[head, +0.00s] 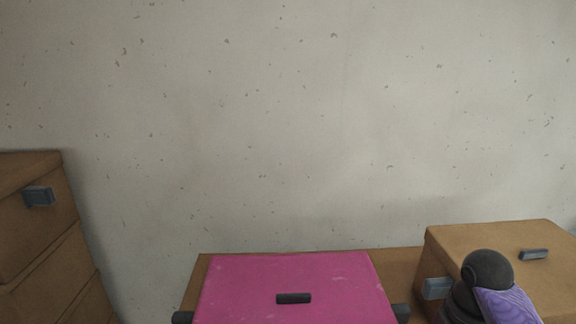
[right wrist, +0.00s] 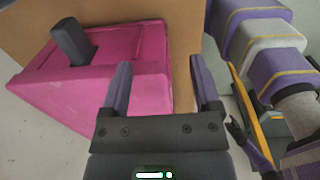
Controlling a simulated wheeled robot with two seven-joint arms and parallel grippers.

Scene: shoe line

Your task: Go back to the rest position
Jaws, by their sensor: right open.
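My right gripper (right wrist: 160,62) shows in the right wrist view with its two purple fingers apart and nothing between them. It is beside a pink box (right wrist: 115,90) with a dark handle, which fills the left of that view. I cannot tell if the near finger touches the box. In the head view, part of my right arm (head: 485,290), dark and purple, comes in at the lower right; its gripper is out of that view. My left gripper is in neither view.
The pink box (head: 290,270) stands in the bottom middle of the head view on a brown surface (head: 400,262). A brown box (head: 470,240) with grey handles is at the right, behind my arm. Brown boxes (head: 40,225) are stacked at the left. A speckled wall is behind.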

